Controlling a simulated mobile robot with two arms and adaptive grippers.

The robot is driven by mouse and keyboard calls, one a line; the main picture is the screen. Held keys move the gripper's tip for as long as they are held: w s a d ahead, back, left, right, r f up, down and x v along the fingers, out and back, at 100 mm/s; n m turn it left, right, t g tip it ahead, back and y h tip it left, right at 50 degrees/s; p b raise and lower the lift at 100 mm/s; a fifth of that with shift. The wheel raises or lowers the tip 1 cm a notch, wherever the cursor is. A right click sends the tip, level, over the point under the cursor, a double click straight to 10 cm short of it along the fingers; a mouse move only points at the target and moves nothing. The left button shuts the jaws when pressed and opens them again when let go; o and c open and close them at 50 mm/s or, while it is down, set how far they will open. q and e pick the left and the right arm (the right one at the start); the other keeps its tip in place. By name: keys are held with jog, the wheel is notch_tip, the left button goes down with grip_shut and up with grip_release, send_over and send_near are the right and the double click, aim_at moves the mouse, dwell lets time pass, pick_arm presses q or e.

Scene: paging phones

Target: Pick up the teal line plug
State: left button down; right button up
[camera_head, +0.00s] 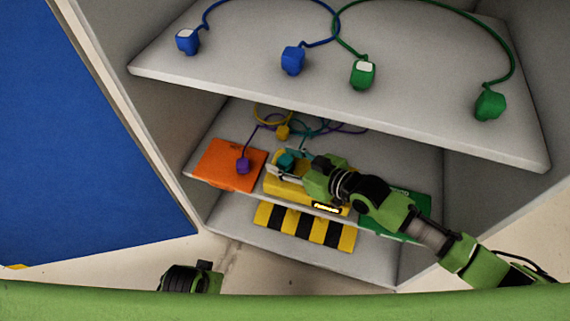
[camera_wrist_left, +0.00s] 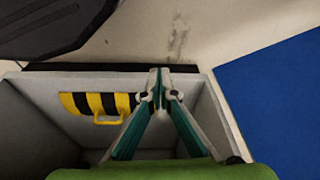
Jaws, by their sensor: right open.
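The teal line plug (camera_head: 287,160) is on the middle shelf in the head view, at the yellow panel's back edge, with a teal cord behind it. My right gripper (camera_head: 283,167) reaches in from the right, its jaws open around or right beside the plug. The fingers partly hide the plug, and I cannot tell whether they touch it. In the left wrist view my left gripper (camera_wrist_left: 160,85) has its fingertips together with nothing seen between them. Its fingers are hidden in the head view.
A purple plug (camera_head: 243,165) lies on the orange panel (camera_head: 215,160). A yellow plug (camera_head: 283,132) and tangled cords lie behind. The upper shelf (camera_head: 220,60) overhangs, with blue and green plugs. A striped yellow-black block (camera_head: 290,226) sits below. A green panel (camera_head: 422,207) is at right.

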jog(key=c, duration=1.2)
jog(key=shift+r, duration=0.15)
